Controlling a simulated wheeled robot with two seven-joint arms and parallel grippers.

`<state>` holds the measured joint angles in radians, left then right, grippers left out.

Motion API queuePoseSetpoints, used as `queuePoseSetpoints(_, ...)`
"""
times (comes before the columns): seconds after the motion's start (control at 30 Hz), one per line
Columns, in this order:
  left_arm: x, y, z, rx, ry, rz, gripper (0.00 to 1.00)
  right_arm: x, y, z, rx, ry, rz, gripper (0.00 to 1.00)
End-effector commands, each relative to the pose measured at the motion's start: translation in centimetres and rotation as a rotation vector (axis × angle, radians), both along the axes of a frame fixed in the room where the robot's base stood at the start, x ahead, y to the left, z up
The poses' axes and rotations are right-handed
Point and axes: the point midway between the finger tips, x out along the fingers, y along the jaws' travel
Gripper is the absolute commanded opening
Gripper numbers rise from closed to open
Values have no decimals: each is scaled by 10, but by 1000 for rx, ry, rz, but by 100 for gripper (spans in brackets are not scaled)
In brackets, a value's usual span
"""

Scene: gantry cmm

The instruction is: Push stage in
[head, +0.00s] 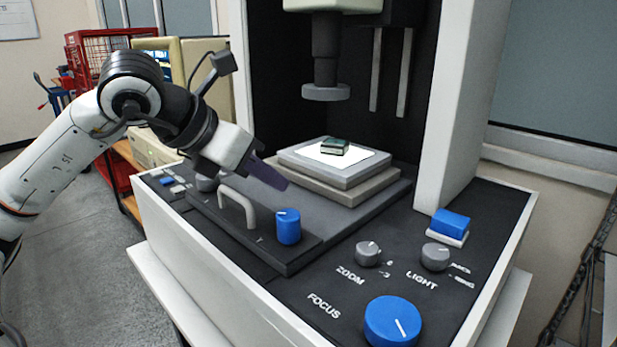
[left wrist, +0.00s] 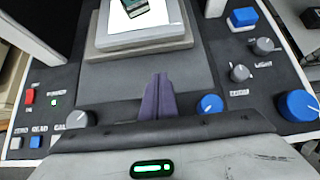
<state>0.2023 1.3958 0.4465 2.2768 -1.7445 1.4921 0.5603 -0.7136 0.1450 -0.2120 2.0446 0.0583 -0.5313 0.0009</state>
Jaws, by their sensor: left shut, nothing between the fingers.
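The stage (head: 328,168) is a grey stepped plate with a lit white top, and a small green block (head: 335,146) rests on it. The stage sits on a dark grey sliding base under the probe column. A pale handle (head: 238,205) and a blue knob (head: 288,226) stand on the base's front strip. My left gripper (head: 277,182) is shut and empty, above the base between the handle and the stage. In the left wrist view its purple fingers (left wrist: 157,98) point at the stage (left wrist: 140,38); contact with the base cannot be told. My right gripper is not in view.
The dark control panel holds the blue focus knob (head: 392,321), the zoom knob (head: 367,253), the light knob (head: 435,256) and a blue switch (head: 450,223). The probe (head: 326,91) hangs above the stage. White side pillars flank the bay.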

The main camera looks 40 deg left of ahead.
Motion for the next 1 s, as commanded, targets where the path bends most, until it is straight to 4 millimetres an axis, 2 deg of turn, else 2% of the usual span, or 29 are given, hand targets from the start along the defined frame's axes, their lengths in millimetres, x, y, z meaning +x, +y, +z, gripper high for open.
queuePoseSetpoints(0.23, 37, -2, -33, 5, 7, 1, 0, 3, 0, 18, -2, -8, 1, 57)
queuePoseSetpoints(0.3, 42, -3, -26, -2, -1, 3, 0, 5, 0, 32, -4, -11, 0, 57)
queuePoseSetpoints(0.5, 53, -4, -25, -2, -1, 1, 0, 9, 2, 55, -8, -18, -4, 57)
queuePoseSetpoints(0.7, 66, -5, -28, -8, -4, 3, 0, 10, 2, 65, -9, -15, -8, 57)
queuePoseSetpoints(1.0, 76, -7, -33, -1, 0, -1, 0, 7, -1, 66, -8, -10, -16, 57)
